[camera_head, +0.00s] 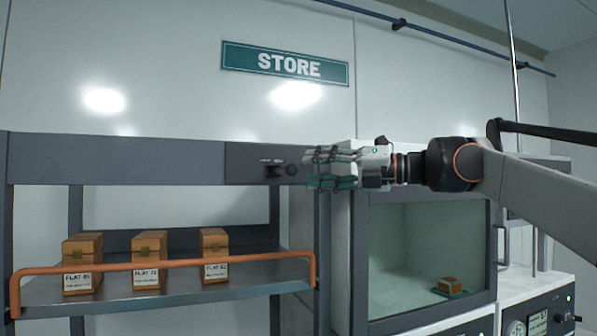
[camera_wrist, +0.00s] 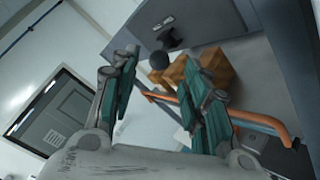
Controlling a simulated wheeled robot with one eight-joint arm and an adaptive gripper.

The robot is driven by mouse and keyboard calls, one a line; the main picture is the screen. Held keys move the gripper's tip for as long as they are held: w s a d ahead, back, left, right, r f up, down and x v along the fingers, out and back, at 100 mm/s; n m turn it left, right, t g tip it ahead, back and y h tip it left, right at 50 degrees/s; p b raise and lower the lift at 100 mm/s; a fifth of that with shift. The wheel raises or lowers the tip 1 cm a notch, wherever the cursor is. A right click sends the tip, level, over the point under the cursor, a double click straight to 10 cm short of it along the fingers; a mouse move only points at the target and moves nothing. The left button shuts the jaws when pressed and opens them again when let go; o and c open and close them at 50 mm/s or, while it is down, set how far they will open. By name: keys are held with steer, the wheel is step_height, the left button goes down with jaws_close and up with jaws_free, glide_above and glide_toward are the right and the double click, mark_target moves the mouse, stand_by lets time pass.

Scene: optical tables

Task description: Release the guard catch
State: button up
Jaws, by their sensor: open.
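The catch (camera_head: 273,167) is a small dark fitting on the grey panel at the right end of the shelf unit's top beam. The orange guard rail (camera_head: 165,265) runs across the front of the shelf below.
Several labelled brown boxes (camera_head: 146,260) stand on the shelf (camera_head: 170,298) behind the rail. To the right is a glass-fronted cabinet (camera_head: 415,240) with a small brown box (camera_head: 450,285) inside. A STORE sign (camera_head: 285,64) hangs above.

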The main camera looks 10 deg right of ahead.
steer(key=v, duration=0.6)
steer(key=shift+w, duration=0.1)
